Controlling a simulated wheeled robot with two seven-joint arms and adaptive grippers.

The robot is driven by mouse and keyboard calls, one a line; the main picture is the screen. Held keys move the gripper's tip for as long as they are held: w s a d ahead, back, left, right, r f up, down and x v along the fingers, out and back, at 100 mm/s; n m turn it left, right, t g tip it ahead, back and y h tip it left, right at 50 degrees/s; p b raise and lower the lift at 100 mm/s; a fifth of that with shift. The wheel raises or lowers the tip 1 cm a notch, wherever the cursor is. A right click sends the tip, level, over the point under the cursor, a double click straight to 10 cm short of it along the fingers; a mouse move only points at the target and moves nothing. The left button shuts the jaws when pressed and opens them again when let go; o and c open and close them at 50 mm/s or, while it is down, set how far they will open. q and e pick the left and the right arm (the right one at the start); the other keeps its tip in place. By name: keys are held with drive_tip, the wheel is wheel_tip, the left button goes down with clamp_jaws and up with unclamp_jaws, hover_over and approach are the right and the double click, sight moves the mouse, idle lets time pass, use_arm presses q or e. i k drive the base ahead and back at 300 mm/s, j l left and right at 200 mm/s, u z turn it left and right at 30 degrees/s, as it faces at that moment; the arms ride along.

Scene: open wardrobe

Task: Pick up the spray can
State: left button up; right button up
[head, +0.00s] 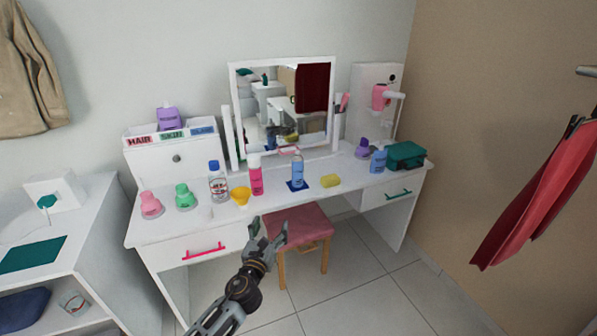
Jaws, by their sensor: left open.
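A pink cylinder with a pale cap (256,178), which looks like the spray can, stands upright near the front edge of the white vanity table (222,241). A clear blue bottle (298,170) stands to its right on a small dark blue mat (297,187). My left gripper (268,232) is open and empty in front of the table, lower in the picture than the pink can and apart from it. My right gripper is not in view.
A yellow cup (240,196) and a white bottle with a blue cap (218,182) stand left of the pink can. A yellow cylinder (330,181) lies to the right. A mirror (285,102) stands behind. A pink stool (301,224) is under the table.

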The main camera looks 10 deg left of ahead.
sight(297, 160)
drive_tip(key=i, duration=0.85)
